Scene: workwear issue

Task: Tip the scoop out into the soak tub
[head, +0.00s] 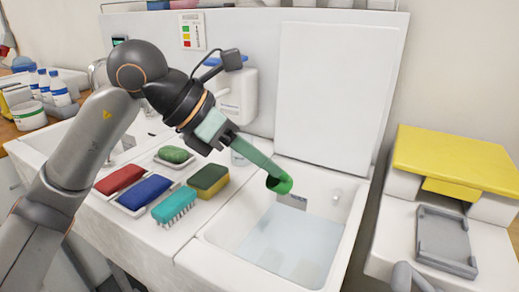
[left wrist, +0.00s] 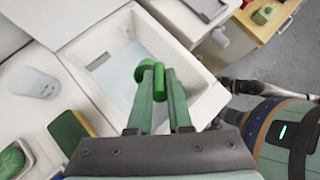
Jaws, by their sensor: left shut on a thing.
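The green scoop (head: 280,184) is held over the soak tub (head: 326,198), a white basin with pale water in its bottom. My left gripper (head: 262,167) is shut on the scoop and sits above the tub's back left part, clear of the water. In the left wrist view the scoop (left wrist: 160,84) is between the two green fingers of my gripper (left wrist: 162,90), with the tub (left wrist: 205,98) below. I cannot tell what is in the scoop, and no falling contents show. My right gripper is not in view.
A yellow-topped unit (head: 455,160) with a grey tray (head: 445,238) is at right.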

